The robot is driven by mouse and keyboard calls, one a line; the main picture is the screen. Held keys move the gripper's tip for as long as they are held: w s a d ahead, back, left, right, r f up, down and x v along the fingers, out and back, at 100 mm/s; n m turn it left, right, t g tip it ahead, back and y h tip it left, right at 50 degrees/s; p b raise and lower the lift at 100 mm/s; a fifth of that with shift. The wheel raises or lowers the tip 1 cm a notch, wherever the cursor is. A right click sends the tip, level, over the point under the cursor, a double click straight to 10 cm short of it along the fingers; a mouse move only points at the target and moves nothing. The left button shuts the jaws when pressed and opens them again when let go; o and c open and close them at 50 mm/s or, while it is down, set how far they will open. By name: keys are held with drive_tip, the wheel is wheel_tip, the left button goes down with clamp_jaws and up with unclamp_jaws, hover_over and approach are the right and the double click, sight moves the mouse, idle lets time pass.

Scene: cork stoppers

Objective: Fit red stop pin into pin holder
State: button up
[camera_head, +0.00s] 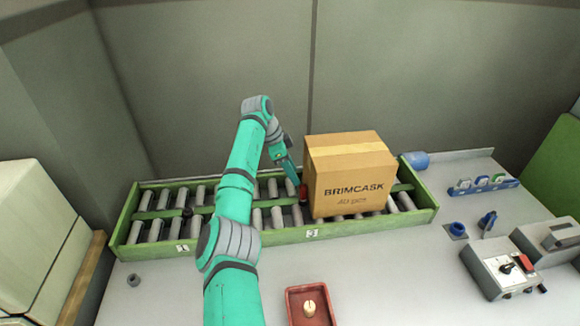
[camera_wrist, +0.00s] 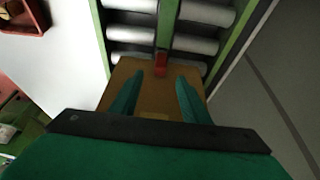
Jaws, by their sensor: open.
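The red stop pin (camera_head: 303,192) stands at the left side of the cardboard box on the roller conveyor. It also shows in the wrist view (camera_wrist: 161,63), in line with the middle rail. My gripper (camera_head: 294,178) is just above and left of the pin. In the wrist view my gripper (camera_wrist: 160,79) is open, with the pin centred just beyond the gap between its fingertips. I cannot tell if they touch. A small dark fitting (camera_head: 187,212) sits on the middle rail near label 1; I cannot tell whether it is the pin holder.
The BRIMCASK box (camera_head: 350,190) stands close right of my gripper. The green-framed conveyor (camera_head: 270,238) spans the bench. A red tray (camera_head: 292,305) holds a cork stopper. A blue ring (camera_head: 457,229), blue rack (camera_head: 483,187) and control box (camera_head: 500,270) are at the right.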

sight(301, 186)
drive_tip(key=x, duration=0.8)
clamp_jaws()
